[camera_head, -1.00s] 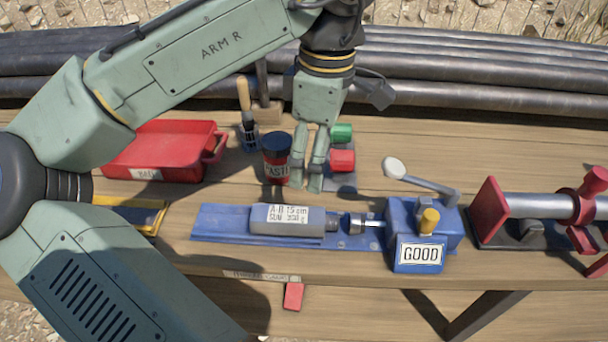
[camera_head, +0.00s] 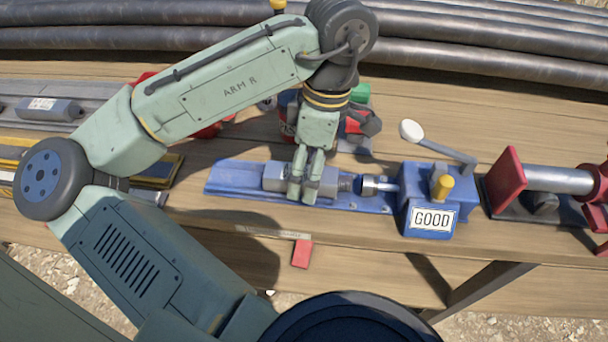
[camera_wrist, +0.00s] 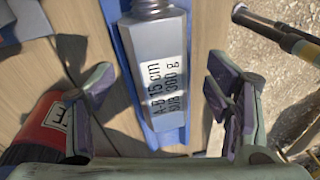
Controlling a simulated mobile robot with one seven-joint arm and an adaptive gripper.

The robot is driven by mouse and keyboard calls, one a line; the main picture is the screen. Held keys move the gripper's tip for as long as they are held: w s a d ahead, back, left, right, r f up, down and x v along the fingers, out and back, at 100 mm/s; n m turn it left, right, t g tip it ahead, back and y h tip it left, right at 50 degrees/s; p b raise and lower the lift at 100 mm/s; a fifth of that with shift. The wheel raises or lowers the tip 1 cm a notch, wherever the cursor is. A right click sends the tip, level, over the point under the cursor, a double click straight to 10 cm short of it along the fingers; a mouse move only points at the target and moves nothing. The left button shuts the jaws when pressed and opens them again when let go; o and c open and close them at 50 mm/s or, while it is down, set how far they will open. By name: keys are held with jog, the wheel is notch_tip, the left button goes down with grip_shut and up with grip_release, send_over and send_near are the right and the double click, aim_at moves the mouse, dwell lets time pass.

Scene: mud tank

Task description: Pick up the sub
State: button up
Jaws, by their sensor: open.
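In the wrist view the sub (camera_wrist: 156,50) reads "A-B 15 cm SUB 300 g". There, the fingers of my gripper (camera_wrist: 160,88) are spread wide, one on each side of the sub, with gaps showing. Contact is not seen.
A blue gauge block marked GOOD (camera_head: 432,222) with a lever stands right of the cradle. A red-jawed vise (camera_head: 508,180) is farther right. A red-labelled can (camera_wrist: 55,118) stands close beside one finger. Dark pipes (camera_head: 470,60) lie behind. A similar grey part (camera_head: 62,110) lies far left.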

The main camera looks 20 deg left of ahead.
jog(key=shift+c, duration=0.2)
jog(key=c, duration=1.5)
